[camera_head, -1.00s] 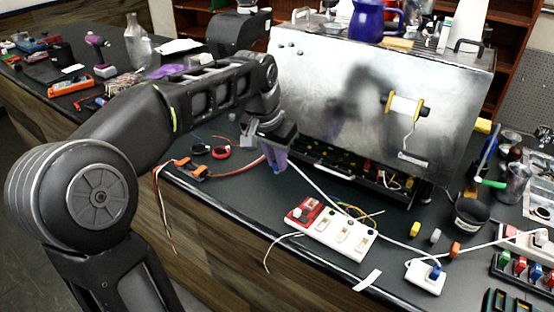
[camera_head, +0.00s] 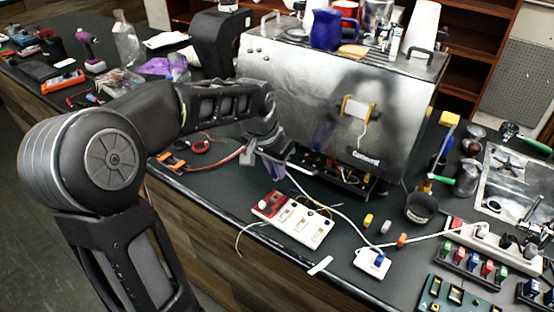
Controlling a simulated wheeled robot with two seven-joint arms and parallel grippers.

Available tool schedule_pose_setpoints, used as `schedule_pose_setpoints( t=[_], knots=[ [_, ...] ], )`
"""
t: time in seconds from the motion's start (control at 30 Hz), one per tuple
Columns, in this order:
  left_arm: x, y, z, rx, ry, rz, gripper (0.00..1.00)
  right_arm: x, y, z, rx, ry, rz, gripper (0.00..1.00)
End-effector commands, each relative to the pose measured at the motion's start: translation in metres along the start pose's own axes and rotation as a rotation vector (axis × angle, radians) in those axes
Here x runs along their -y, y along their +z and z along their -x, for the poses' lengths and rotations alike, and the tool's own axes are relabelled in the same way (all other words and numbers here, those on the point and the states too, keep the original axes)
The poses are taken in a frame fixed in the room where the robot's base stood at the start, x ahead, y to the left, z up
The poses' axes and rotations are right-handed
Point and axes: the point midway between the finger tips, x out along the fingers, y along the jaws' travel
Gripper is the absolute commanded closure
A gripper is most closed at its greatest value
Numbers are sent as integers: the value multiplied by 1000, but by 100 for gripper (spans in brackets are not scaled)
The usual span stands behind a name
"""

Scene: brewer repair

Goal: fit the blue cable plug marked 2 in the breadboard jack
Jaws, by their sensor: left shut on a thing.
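My left gripper (camera_head: 272,165) is over the bench, in front of the metal brewer (camera_head: 320,95) and behind the breadboard. It is shut on a small bluish thing that looks like a cable plug, mostly hidden by the fingers; its number cannot be read. A white cable (camera_head: 335,212) runs from beside the gripper down to a white box (camera_head: 373,265) with a blue piece on it. The white breadboard (camera_head: 297,222) with a red end lies flat in front of the gripper, apart from it. I cannot make out which jack is which. My right gripper is not in view.
An open tray of electronics (camera_head: 330,172) is under the brewer. A black bowl (camera_head: 421,208) and small yellow, white and orange pieces lie to the right. A rack of coloured switches (camera_head: 475,262) is at the right. Orange connectors (camera_head: 172,162) lie at left.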

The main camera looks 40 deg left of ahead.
Motion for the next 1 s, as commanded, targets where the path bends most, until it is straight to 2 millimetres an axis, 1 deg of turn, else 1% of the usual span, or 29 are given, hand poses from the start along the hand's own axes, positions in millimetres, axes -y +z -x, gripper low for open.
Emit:
schedule_pose_setpoints(
  t=[0.27,0.47,1.0],
  knots=[
    [0,0,-2,0,0,0,100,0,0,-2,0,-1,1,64],
    [0,3,-10,0,0,1,100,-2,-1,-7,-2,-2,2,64],
    [0,18,-57,1,0,0,100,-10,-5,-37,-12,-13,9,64]
  ],
)
